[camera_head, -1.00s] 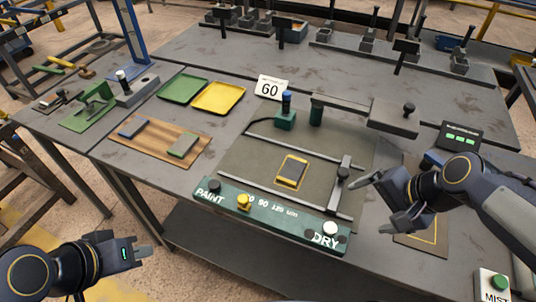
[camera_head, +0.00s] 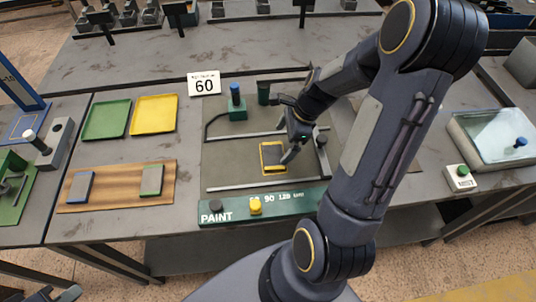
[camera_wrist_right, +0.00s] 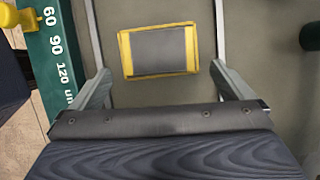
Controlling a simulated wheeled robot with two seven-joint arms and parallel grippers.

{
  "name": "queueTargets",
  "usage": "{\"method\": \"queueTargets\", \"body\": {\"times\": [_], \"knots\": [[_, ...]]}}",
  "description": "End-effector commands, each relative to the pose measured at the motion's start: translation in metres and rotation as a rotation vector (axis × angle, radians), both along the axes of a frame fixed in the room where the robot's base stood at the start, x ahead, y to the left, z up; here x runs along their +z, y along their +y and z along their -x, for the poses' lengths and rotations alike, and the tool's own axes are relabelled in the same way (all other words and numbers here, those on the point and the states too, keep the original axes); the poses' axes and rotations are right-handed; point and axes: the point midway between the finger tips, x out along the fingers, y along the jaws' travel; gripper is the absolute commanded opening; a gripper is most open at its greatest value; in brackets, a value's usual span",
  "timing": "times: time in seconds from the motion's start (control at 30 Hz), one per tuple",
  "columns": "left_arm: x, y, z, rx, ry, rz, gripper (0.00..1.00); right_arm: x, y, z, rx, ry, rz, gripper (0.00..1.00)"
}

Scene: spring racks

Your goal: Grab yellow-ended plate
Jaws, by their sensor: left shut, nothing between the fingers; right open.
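The yellow-ended plate (camera_head: 273,157) lies flat on the grey-green bed of the paint station, a dark grey slab edged in yellow. In the right wrist view the plate (camera_wrist_right: 158,50) lies ahead of the fingers, apart from them. My right gripper (camera_head: 287,153) is open and empty, above the bed at the plate's right side; its fingers are spread in the wrist view (camera_wrist_right: 165,85). My arm hides part of the station. My left gripper (camera_head: 64,294) is shut and empty at the bottom left edge, partly cut off.
A wooden board (camera_head: 118,170) holds a blue-ended plate (camera_head: 80,187) and a green-ended plate (camera_head: 151,181). Green (camera_head: 107,119) and yellow (camera_head: 154,115) trays lie behind it. A "60" sign (camera_head: 204,84) stands nearby. Metal rails flank the bed; a green PAINT panel (camera_head: 235,209) fronts it.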

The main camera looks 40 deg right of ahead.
Motion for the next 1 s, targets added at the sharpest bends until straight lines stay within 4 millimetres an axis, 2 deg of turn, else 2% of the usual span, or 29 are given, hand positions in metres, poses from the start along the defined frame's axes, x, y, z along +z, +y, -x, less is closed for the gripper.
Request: {"method": "queueTargets", "body": {"times": [0.33,0.67,1.0], "knots": [[0.003,0.000,0.000,0.000,0.000,0.000,0.00,-0.045,0.017,-0.006,0.003,0.004,-0.002,1.00],[0.003,0.000,0.000,0.000,0.000,0.000,0.00,-0.052,0.019,-0.009,0.003,-0.001,0.001,1.00],[0.003,0.000,0.000,0.000,0.000,0.000,0.00,-0.051,0.019,-0.009,0.003,-0.001,0.001,0.56]]}}
